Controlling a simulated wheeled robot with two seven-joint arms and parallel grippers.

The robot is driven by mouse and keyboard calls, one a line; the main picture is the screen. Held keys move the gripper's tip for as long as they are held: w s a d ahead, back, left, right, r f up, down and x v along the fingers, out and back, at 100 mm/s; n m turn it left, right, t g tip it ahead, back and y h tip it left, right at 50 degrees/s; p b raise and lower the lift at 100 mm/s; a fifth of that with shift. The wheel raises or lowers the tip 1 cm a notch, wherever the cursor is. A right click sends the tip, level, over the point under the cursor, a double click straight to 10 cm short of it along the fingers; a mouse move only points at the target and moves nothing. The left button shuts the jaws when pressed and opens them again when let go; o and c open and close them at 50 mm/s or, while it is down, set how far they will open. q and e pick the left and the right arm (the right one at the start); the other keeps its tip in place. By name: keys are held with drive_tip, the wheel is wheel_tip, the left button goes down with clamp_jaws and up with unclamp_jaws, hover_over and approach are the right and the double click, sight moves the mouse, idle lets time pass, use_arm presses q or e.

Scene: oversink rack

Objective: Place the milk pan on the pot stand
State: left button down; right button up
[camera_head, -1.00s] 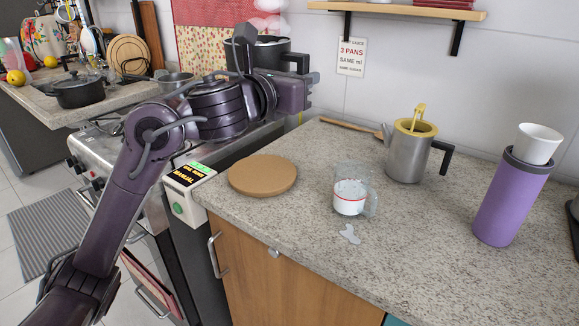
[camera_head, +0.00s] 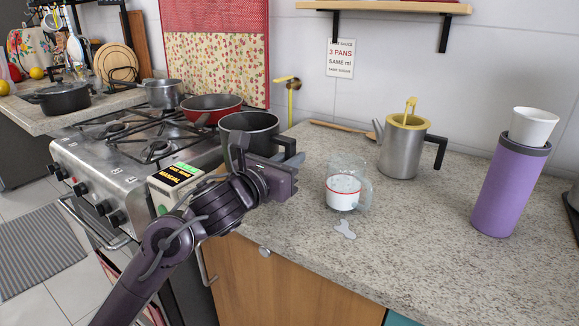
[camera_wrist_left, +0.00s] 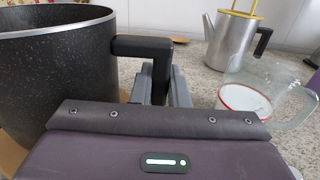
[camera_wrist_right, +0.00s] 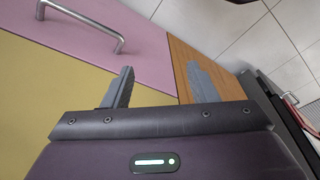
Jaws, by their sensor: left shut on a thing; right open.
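The milk pan, a dark speckled pot (camera_head: 236,124) with a black handle, is over the counter just right of the stove. It fills the left of the left wrist view (camera_wrist_left: 60,70). My left gripper (camera_wrist_left: 163,85) is shut on its handle; in the head view the gripper (camera_head: 285,155) is at the pan's right side. The pot stand, a round tan board, is mostly hidden by the pan and my arm; a tan piece (camera_wrist_left: 9,152) shows below the pan in the left wrist view. I cannot tell whether they touch. My right gripper (camera_wrist_right: 160,85) is open and empty.
A steel kettle (camera_head: 401,150) and a purple flask (camera_head: 509,190) stand farther right. A red pan (camera_head: 212,108) is on the stove. The right wrist view faces cabinet fronts (camera_wrist_right: 60,90).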

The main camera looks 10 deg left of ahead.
use_arm(q)
drive_tip(key=shift+f, duration=0.2)
drive_tip(key=shift+f, duration=0.1)
drive_tip(key=shift+f, duration=0.1)
drive_tip(key=c, duration=1.4)
unclamp_jaws()
